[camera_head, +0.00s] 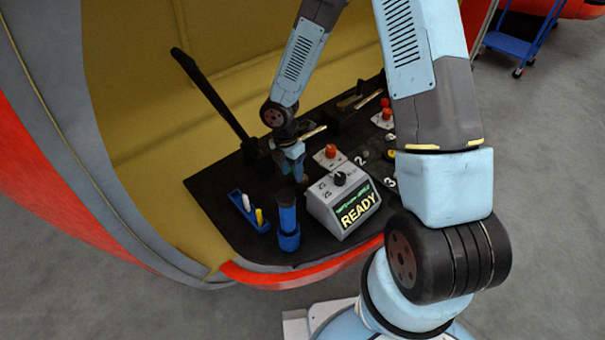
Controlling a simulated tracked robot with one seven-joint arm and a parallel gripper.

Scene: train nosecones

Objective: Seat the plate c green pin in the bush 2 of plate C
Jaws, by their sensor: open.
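My gripper (301,181) points down over the black desk, just behind the blue cylinder and left of the READY box. It is small in this view; its jaws are open and I see nothing held between them. I cannot make out a green pin. I cannot tell which plate is plate C or see its bush 2; pale plates with red knobs (331,151) lie right of the gripper, and some are partly hidden by my arm. A blue holder (243,212) at the left carries a white pin (246,202) and a yellow pin (259,215).
The black desk (215,190) sits inside the red-rimmed nosecone. A blue cylinder (288,226) stands near its front edge beside the grey READY box (342,203). A long black lever (213,95) rises at the left. A blue trolley (515,45) stands far off at the right.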

